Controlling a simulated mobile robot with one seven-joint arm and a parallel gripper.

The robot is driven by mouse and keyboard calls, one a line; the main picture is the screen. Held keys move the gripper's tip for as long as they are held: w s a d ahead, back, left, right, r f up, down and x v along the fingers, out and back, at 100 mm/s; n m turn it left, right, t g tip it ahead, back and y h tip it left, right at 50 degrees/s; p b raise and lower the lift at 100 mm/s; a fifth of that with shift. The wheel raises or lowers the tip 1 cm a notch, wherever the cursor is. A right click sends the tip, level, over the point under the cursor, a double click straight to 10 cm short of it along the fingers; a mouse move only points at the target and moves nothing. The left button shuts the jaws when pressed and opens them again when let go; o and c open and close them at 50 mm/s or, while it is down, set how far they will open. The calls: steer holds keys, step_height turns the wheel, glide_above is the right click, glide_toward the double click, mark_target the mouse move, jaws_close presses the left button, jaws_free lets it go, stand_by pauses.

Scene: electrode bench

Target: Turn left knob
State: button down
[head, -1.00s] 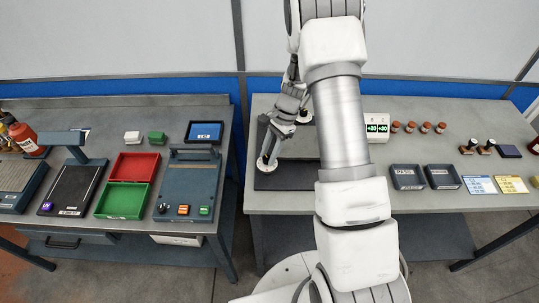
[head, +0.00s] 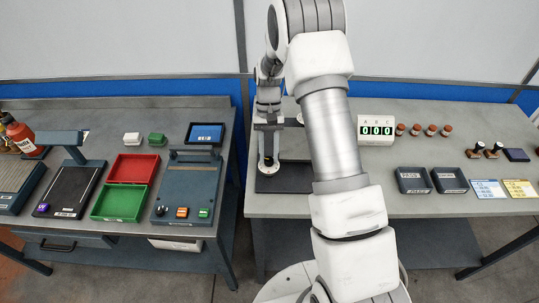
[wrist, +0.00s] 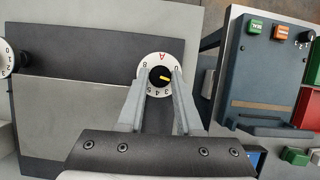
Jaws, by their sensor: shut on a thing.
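The left knob (wrist: 160,77) is black with a yellow pointer mark and sits on a white numbered dial lettered A (wrist: 162,57). In the wrist view the yellow mark points to the right, and my right finger hides part of the scale. My gripper (wrist: 160,82) is shut on this knob, one finger on each side. In the head view my gripper (head: 268,160) is low over the dark panel (head: 284,183) at the left end of the right bench. A display box (head: 376,129) marked A, B, C shows three green zeros.
Another dial (wrist: 5,58) with a black knob shows at the wrist view's left edge. Trays (head: 412,180), red-capped jars (head: 431,130) and cards (head: 488,189) lie right on the bench. A device with buttons (head: 184,213) stands on the separate left bench.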

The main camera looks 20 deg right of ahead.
steer(key=shift+a+n+h, duration=0.1)
steer(key=shift+n+h, duration=0.4)
steer(key=shift+n, duration=0.7)
steer(key=c, duration=0.6)
jaws_free()
steer(key=v, duration=1.7)
steer(key=shift+w+a+r+b, duration=0.1)
steer(key=shift+r+b, duration=0.05)
steer(key=shift+b, duration=0.15)
